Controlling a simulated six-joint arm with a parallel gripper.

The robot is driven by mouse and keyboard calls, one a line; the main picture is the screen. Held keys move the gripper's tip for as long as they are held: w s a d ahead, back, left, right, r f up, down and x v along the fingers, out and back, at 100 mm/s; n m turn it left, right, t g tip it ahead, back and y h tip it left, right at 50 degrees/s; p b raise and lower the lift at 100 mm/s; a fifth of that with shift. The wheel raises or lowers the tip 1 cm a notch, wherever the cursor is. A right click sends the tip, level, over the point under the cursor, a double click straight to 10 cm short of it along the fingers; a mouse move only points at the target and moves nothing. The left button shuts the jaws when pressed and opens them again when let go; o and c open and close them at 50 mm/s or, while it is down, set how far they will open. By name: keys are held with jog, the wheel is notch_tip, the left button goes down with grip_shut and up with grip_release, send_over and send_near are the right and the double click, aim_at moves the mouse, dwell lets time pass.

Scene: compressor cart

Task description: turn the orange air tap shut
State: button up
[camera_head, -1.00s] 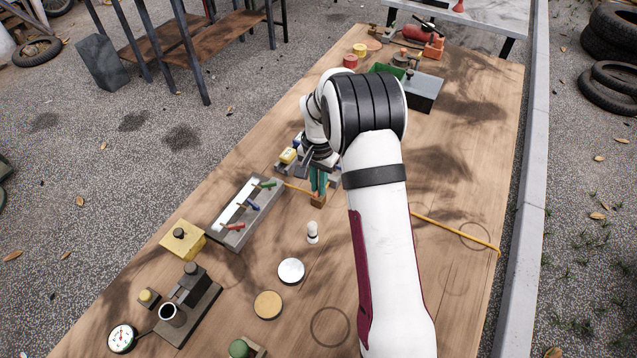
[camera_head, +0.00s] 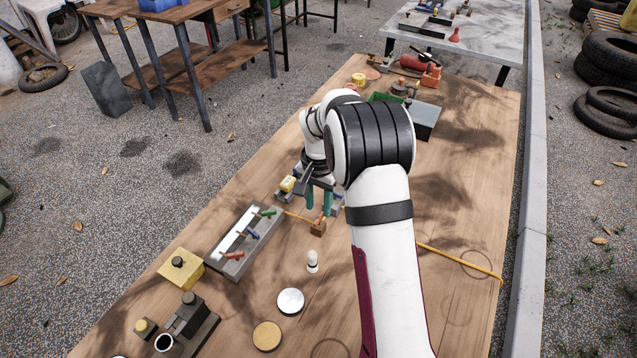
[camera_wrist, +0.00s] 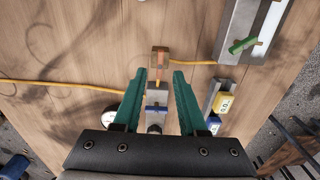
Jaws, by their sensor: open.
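The tap is a small brown block (camera_head: 318,229) on the wooden table, with a short orange handle (camera_head: 320,217) on top. A yellow hose runs to it from both sides. My gripper (camera_head: 319,206) is open, its two teal fingers pointing down just behind and above the block, with nothing held. In the wrist view the fingers of my gripper (camera_wrist: 160,72) are apart, and the brown block (camera_wrist: 160,60) lies just past the fingertips, between their lines. The handle's exact angle is too small to tell.
A small white knobbed piece (camera_head: 312,262) stands in front. A yellow box (camera_head: 180,268) is farther left. The yellow hose (camera_head: 462,261) crosses the mostly clear right side.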

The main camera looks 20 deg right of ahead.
aim_at(318, 218)
notch_tip(318, 218, up, 12)
jog(key=shift+r, duration=0.15)
jog(key=s+a+r+n+y, duration=0.1)
jog(key=s+a+r, duration=0.2)
jog(key=s, duration=0.6)
jog(key=s+a+r+n, duration=0.1)
jog(key=s+a+r, duration=0.15)
jog(key=s, duration=0.65)
jog(key=s+a+f, duration=0.1)
jog(key=s+f, duration=0.1)
jog(key=s, duration=0.5)
jog(key=s+a+f+n, duration=0.1)
jog(key=s+a+f, duration=0.1)
jog(key=s, duration=0.6)
jog(key=shift+a+f+n+y, duration=0.2)
jog(key=shift+n+y, duration=0.1)
jog(key=shift+y, duration=0.1)
